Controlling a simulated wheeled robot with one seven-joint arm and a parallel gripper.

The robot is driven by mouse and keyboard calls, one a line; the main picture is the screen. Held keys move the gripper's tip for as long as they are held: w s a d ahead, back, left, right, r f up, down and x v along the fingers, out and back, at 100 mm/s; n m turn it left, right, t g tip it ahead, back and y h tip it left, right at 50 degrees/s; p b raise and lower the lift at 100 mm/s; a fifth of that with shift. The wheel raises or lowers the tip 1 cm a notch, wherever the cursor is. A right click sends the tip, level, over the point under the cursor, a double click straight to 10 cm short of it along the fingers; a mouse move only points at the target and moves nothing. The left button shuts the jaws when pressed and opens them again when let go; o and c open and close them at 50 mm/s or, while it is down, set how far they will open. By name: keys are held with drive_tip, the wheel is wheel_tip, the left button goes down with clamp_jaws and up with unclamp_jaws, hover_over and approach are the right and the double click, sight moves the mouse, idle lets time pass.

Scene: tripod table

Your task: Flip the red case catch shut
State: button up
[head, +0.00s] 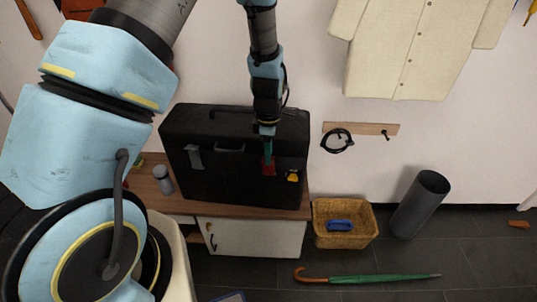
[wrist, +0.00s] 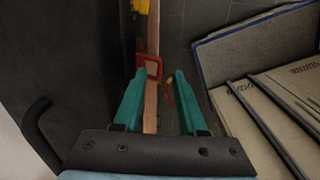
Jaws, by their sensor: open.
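The black case (head: 240,185) stands upright on a wooden-topped cabinet. The red catch (head: 269,168) is on its front, right of the handle (head: 230,148). In the wrist view the red catch (wrist: 154,66) looks like a loop standing out from the dark case face (wrist: 75,60) at left. My gripper (head: 268,156) points down at the catch, with green fingers. In the wrist view my gripper (wrist: 160,76) is open and empty, and the catch shows just beyond the fingertips, nearest the left one. I cannot tell whether they touch.
A yellow catch (head: 293,176) sits right of the red one, and a grey catch (head: 194,157) at left. A grey cylinder (head: 162,181) stands beside the case. A wicker basket (head: 345,240) and green umbrella (head: 370,278) are on the floor. A blue-edged flat box (wrist: 270,70) lies below right.

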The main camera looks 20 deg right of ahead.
drive_tip(key=shift+f, duration=1.15)
drive_tip(key=shift+d, duration=0.1)
drive_tip(key=shift+c, duration=0.2)
clamp_jaws()
idle(0.3)
